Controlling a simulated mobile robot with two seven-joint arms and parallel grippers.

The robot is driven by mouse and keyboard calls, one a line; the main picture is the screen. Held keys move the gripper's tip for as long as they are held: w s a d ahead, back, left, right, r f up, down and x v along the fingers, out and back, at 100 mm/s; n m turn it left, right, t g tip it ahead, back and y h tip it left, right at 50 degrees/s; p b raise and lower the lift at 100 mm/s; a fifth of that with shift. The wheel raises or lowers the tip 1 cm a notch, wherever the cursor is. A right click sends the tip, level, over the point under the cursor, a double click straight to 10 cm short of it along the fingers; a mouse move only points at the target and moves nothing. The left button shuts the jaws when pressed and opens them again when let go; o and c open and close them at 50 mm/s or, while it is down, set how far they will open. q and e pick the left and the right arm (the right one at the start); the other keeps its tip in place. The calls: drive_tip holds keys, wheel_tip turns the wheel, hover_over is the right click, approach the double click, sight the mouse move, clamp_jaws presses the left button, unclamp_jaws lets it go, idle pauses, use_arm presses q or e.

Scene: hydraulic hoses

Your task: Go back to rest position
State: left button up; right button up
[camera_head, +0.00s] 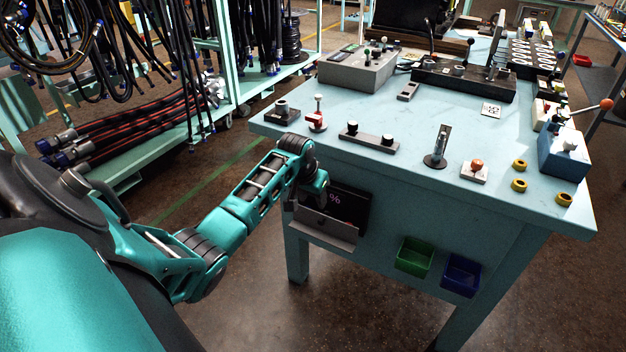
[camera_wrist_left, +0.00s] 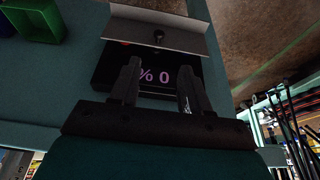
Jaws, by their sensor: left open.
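My left arm reaches in from the left in the head view, bent at the front edge of the workbench (camera_head: 390,185). My left gripper (camera_wrist_left: 160,85) shows in the left wrist view, with its two fingers apart and nothing between them. Behind the fingers is a dark display (camera_wrist_left: 165,70) with pinkish characters reading "% 0", fixed to the bench front; in the head view this display (camera_head: 350,204) is partly hidden by my arm. In the head view the left fingertips are hidden or too dark to make out. My right gripper is in neither view.
A grey shelf (camera_head: 322,232) juts out below the display, close to my left wrist. A green bin (camera_head: 415,256) and a blue bin (camera_head: 461,275) hang on the bench front. Fixtures and several yellow rings stand on the benchtop. A hose rack (camera_head: 225,60) stands at the left.

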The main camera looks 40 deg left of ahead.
use_arm(q)
drive_tip(key=s+d+f+m+t, duration=0.35)
drive_tip(key=s+d+f, duration=0.55)
drive_tip(key=d, duration=0.4)
drive_tip(key=s+d+r+m+t+h, duration=0.2)
drive_tip(key=s+d+r+t+h, duration=0.1)
drive_tip(key=s+d, duration=0.8)
drive_tip(key=d+r, duration=0.1)
drive_tip(key=d, duration=0.1)
drive_tip(key=shift+d, duration=0.4)
drive_tip(key=shift+t, duration=0.25)
